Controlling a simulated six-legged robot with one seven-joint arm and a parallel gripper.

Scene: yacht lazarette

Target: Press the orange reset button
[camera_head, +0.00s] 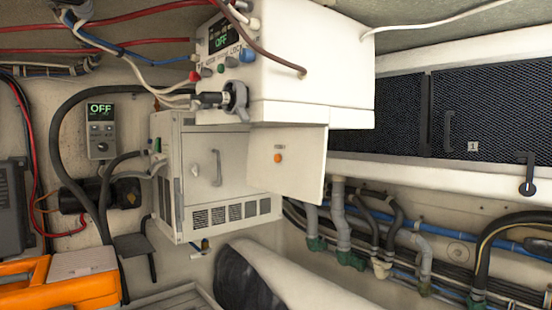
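A small round orange button (278,158) sits on a plain off-white panel (305,172) just right of the picture's middle. A small dark mark is just above the button. The panel hangs below a large white box (320,70) and stands beside the front of a lower vented box (212,165). Nothing covers the button. My gripper is not in view, so its distance from the button cannot be told.
The upper box has an "OFF" display, small coloured buttons and a black knob (235,98). A wall controller (101,130) also reads "OFF". An orange case (60,285) is at lower left. Pipes (340,215) and hoses run at lower right, below mesh-fronted lockers (490,115).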

